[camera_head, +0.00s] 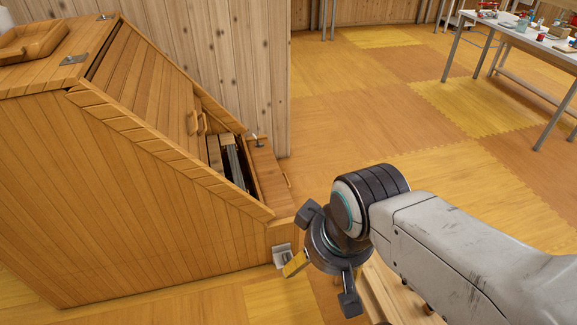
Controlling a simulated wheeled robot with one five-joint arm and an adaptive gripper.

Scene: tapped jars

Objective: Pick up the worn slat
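Several slats stand in the narrow opening at the low front end of a slanted wooden bin (150,210). One is a brown slat (214,152), and beside it are greyer, weathered slats (236,165). I cannot tell for sure which one is the worn slat; the grey ones look the most weathered. Their lower parts are hidden inside the bin. My gripper (322,258) is in the lower middle, right of the bin's front corner and apart from the slats. Its dark fingers are spread open and I see nothing held between them.
A grey metal bracket (282,254) sits at the bin's front corner, close to my gripper. A light wooden piece (385,295) shows below my arm. A workbench (535,42) with small items stands at the far right. The tiled floor (380,120) between is clear.

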